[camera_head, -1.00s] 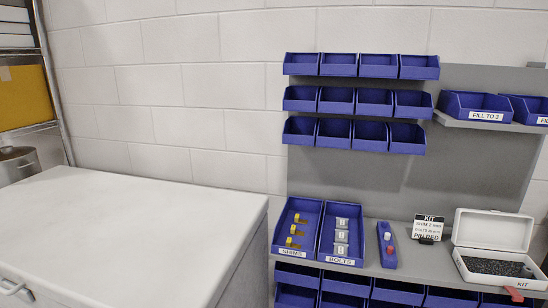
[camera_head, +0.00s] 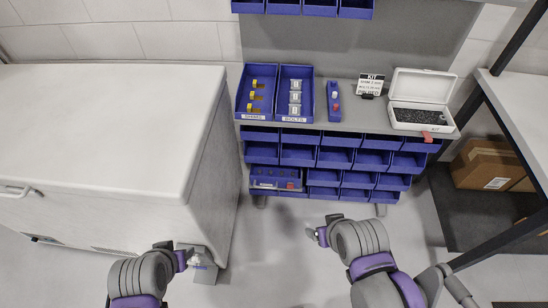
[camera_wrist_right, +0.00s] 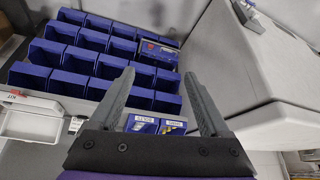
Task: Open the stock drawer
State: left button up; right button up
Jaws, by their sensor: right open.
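The stock drawer (camera_head: 276,179) looks like the wide unit at the lower left of the blue bin rack, with a handle bar across its front and small dark and red items visible. It looks shut or nearly so. It also shows in the right wrist view (camera_wrist_right: 158,51), which sees the rack upside down. My right gripper (camera_head: 314,235) is in front of and below the rack, apart from the drawer. Its two fingers (camera_wrist_right: 158,74) are spread with nothing between them. My left gripper (camera_head: 200,262) is low beside the white chest's corner; its jaw state is unclear.
A white chest (camera_head: 110,125) stands left of the rack, close to the drawer's side. Above are the shims bin (camera_head: 256,91), bolts bin (camera_head: 296,91) and white kit box (camera_head: 421,100). A black-posted shelf is at right. The floor (camera_head: 275,240) before the rack is clear.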

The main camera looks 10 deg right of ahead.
aim_at(263, 180)
jog(key=i+l, duration=0.3)
jog(key=i, duration=0.15)
jog(key=i+l+u, duration=0.1)
jog(key=i+l, duration=0.2)
jog(key=i, duration=0.15)
